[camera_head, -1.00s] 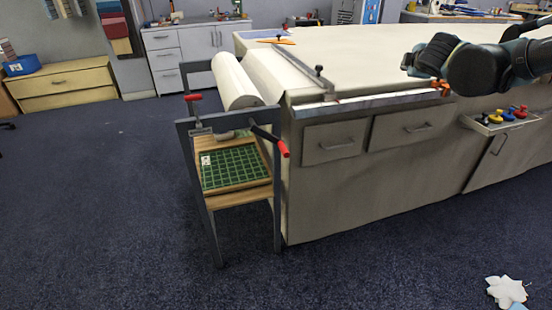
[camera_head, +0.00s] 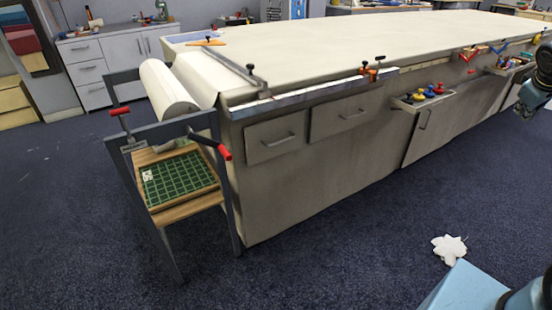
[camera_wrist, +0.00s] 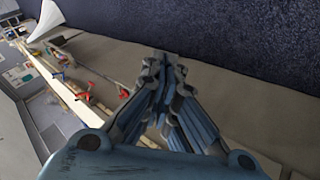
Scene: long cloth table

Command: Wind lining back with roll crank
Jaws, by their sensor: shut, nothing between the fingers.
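The white lining roll (camera_head: 168,90) rests in a dark metal frame (camera_head: 165,132) at the table's left end. A white sheet lies between the roll and the tabletop. The roll crank (camera_head: 224,152), a dark arm with a red grip, sticks out from the frame's near right corner. My gripper (camera_wrist: 165,62) is shut and empty in the wrist view, apart from the crank. In the head view only parts of my arm show at the right edge; the gripper itself is not visible there.
The long cloth-covered table (camera_head: 340,50) has a metal rail (camera_head: 310,95) and drawers on its near side. A green gridded mat (camera_head: 180,178) lies on the frame's wooden shelf. A white scrap (camera_head: 449,248) lies on the floor. The carpet in front is otherwise mostly clear.

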